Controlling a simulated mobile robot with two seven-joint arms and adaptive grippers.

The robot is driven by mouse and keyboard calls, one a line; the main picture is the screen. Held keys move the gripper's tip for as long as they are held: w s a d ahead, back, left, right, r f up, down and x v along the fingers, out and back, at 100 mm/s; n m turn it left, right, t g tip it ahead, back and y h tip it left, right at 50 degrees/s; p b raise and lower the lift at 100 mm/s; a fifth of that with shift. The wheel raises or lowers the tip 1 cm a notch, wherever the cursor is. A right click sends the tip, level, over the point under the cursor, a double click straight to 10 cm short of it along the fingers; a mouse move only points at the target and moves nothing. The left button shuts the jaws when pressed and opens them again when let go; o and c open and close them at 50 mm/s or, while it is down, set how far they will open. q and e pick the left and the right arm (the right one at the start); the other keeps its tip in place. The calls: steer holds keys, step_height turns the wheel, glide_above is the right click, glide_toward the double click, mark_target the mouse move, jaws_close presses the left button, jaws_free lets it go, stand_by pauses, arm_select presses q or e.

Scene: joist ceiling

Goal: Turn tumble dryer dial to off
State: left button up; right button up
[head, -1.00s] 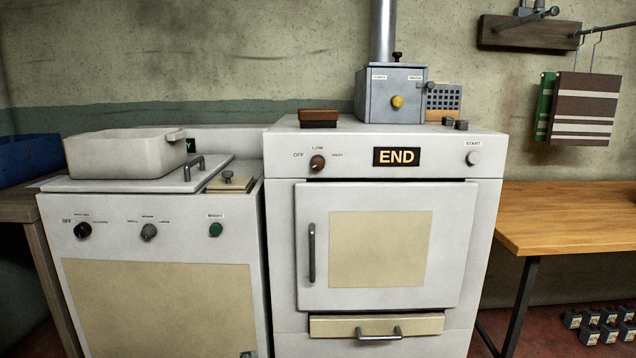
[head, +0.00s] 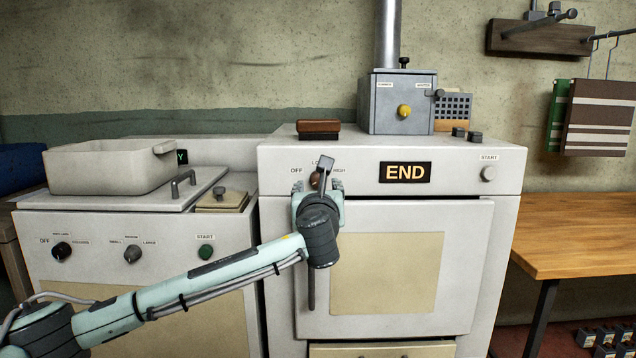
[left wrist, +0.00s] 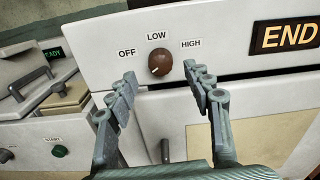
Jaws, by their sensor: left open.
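The dryer dial is a small brown round knob (left wrist: 160,63) on the white dryer's front panel (head: 455,174). Labels OFF, LOW and HIGH stand at its left, top and right; I cannot tell for certain which one it points to. In the head view the dial (head: 316,180) is partly hidden by my left gripper (head: 318,186). In the left wrist view my left gripper (left wrist: 160,73) is open and empty, its two fingers just below and to either side of the dial. It does not appear to be holding the dial. My right gripper is not in view.
A lit END display (head: 405,172) and a START button (head: 488,173) are right of the dial. The dryer door's vertical handle (head: 311,285) is below. A washer with a white basin (head: 110,165) stands left, and a wooden table (head: 575,235) right.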

mark_target(318, 181)
arm_select(q)
steer(key=shift+w, duration=2.05)
steer(key=c, duration=1.2)
